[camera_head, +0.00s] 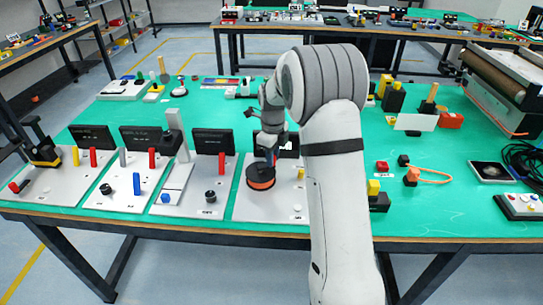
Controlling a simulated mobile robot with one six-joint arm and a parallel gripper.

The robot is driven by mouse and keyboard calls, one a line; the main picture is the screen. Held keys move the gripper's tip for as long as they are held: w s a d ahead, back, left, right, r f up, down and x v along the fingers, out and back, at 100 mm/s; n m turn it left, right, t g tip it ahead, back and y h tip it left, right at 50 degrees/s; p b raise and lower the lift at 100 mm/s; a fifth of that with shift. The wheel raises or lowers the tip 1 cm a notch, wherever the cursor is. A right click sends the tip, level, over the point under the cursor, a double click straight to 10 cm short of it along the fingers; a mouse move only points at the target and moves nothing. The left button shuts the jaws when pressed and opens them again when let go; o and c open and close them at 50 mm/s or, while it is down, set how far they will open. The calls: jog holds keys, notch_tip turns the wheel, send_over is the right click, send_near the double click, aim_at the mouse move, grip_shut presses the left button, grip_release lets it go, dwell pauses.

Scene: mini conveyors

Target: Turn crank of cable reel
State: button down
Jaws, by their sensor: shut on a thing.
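The cable reel (260,178) is a round dark disc with an orange rim. It stands on a light grey panel in the front middle of the green table. My arm comes from the front right and reaches down over the panel. My gripper (270,155) is just above the reel's top, shut on the crank. The crank itself is mostly hidden by the gripper, and its angle cannot be told.
More grey panels (52,190) with levers, knobs and dark screens stand to the left. A large roller machine (497,75) stands at the right edge. Bare green table (450,215) shows at front right.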

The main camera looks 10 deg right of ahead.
jog(key=c, duration=1.3)
grip_release()
jog(key=shift+o, duration=0.2)
notch_tip(320, 180, up, 8)
jog(key=shift+f, duration=0.2)
jog(key=shift+r, duration=0.15)
